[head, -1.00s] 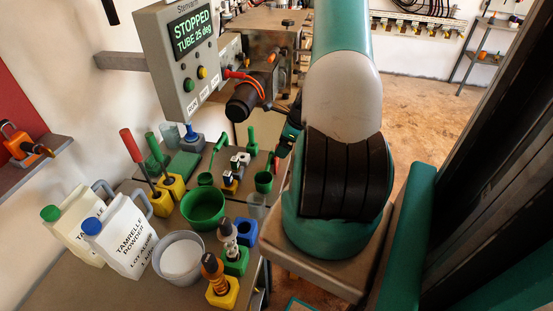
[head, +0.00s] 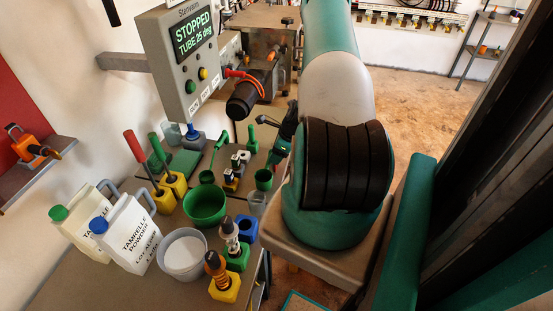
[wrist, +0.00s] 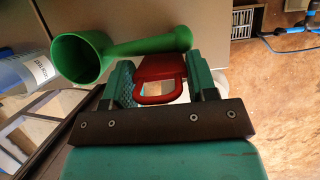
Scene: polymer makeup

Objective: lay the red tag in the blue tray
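The red tag (wrist: 160,68), with a loop on its near side (wrist: 159,93), sits between the two teal fingers of my gripper (wrist: 162,82) in the wrist view. The fingers stand wide apart, one on each side of the tag and very near it. I cannot tell whether they press on it. In the head view my gripper (head: 279,150) is at the right edge of the workbench, and the tag is hidden there. I cannot make out a blue tray for certain; a teal-edged flat thing (head: 302,303) is cut off at the bottom of the head view.
A green cup with a handle (wrist: 85,55) is just left of the fingers in the wrist view. The workbench (head: 100,285) holds a green bowl (head: 205,206), a white-filled bowl (head: 183,255), colored blocks and white jugs (head: 130,235). A control box (head: 188,60) hangs above.

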